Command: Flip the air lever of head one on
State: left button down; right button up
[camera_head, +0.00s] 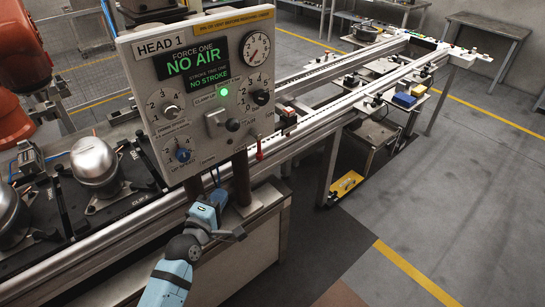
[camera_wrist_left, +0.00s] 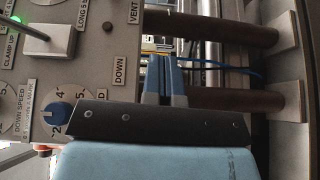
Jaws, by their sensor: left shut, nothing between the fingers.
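The head one control panel (camera_head: 135,75) stands at the upper left, with "NO AIR" and "NO STROKE" lit green on its display (camera_head: 195,68). A red lever (camera_head: 259,149) hangs at the panel's lower right edge. I cannot read which one is labelled air. My left gripper (camera_head: 216,178) is below the panel, apart from the red lever and to its left. In the left wrist view its blue fingers (camera_wrist_left: 162,60) are shut and empty, near the "DOWN" label. My right gripper is not in view.
Dark posts (camera_head: 241,178) carry the panel just right of my left gripper. A conveyor rail (camera_head: 340,95) runs behind to the upper right. Silver compressors (camera_head: 94,160) sit at left. The grey floor (camera_head: 460,200) at right is clear.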

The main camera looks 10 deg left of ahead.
pick_arm(q)
jog(key=w, duration=0.1)
jog(key=p, duration=0.1)
send_near(259, 148)
jog(key=w+a+f, duration=0.3)
jog(key=w+a, duration=0.1)
jog(key=shift+n, duration=0.4)
jog(key=w+d, duration=0.2)
jog(key=w+d+p, duration=0.1)
jog(key=shift+d+f, duration=0.25)
jog(key=shift+f, duration=0.05)
